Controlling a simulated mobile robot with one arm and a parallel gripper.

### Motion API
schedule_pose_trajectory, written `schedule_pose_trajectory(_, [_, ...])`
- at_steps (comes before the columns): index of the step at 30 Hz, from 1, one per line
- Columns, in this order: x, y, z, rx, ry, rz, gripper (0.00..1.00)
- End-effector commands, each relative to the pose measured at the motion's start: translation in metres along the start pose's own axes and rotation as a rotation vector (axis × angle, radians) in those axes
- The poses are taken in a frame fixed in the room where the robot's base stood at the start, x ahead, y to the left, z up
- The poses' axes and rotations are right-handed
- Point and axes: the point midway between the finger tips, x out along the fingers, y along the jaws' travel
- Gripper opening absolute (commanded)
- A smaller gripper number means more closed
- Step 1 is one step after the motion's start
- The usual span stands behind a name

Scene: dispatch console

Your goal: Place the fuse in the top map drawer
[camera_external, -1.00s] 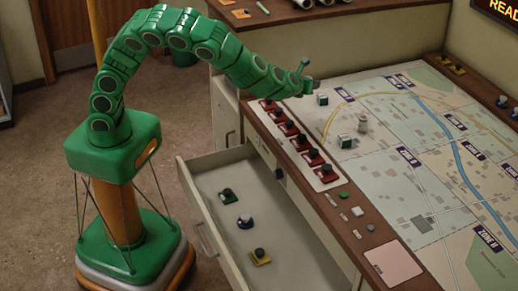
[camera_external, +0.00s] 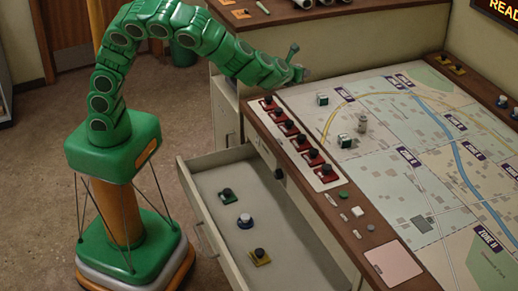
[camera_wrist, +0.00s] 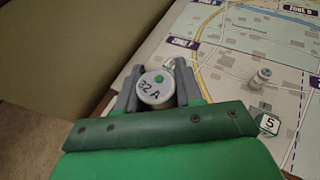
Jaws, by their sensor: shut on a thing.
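My gripper (camera_wrist: 157,92) is shut on a round pale fuse (camera_wrist: 153,91) marked "32 A" with a green dot, seen end-on between the grey fingers in the wrist view. In the external view my gripper (camera_external: 299,74) is over the back left edge of the map table, behind the row of red switches; the fuse is too small to make out there.
A row of red switches (camera_external: 300,142) lines the table's left edge. A small grey cylinder (camera_external: 363,123) and white-green blocks (camera_external: 345,141) stand on the map (camera_external: 410,140). A pink pad (camera_external: 393,262) lies at the front. The drawer floor has bare room.

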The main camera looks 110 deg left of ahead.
Motion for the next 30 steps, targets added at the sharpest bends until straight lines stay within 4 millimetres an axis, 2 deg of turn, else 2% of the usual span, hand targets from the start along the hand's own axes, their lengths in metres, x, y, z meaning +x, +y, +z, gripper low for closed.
schedule_pose_trajectory(5, [-0.029,0.010,-0.012,-0.014,0.005,0.015,0.04])
schedule_pose_trajectory(14, [-0.086,0.043,-0.036,-0.043,0.013,0.059,0.04])
schedule_pose_trajectory(30, [-0.175,0.125,-0.073,-0.072,0.009,0.145,0.04])
